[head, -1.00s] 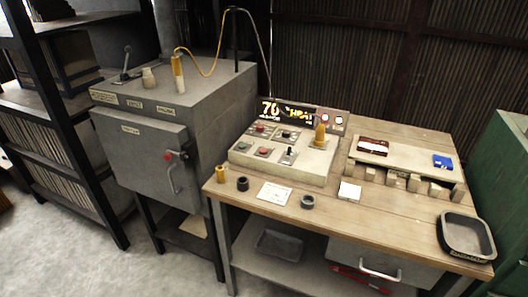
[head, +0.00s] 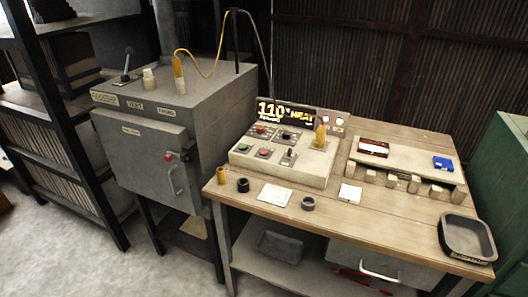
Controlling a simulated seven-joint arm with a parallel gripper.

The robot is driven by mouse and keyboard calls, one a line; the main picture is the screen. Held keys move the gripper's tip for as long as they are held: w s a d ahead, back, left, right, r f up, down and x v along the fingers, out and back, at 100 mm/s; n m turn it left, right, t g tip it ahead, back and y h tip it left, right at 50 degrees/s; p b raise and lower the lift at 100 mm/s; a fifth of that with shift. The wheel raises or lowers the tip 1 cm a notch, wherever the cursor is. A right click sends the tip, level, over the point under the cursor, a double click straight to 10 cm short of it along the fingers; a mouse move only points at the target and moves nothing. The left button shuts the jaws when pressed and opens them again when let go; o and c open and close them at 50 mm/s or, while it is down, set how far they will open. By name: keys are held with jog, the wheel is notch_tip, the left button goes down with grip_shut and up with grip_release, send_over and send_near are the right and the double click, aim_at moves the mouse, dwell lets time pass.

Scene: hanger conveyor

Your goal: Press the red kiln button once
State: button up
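The control box (head: 300,172) stands on the wooden table, right of the grey kiln (head: 140,142). Its sloped face carries one red button (head: 261,129) at upper left and another red button (head: 264,153) below it. I cannot tell which is the kiln button, as the labels are too small to read. A display (head: 285,111) behind the box reads 110 and "HEAT" in yellow. The kiln door is shut, with a red knob (head: 168,156) by its handle. My gripper is not in view, and nothing covers the buttons.
A yellow-topped post (head: 320,134) stands on the box's right side. Small cups (head: 243,184), a white card (head: 275,194) and a dark ring (head: 308,203) lie in front. A tray (head: 467,238) sits at the right. A wire arches above the kiln.

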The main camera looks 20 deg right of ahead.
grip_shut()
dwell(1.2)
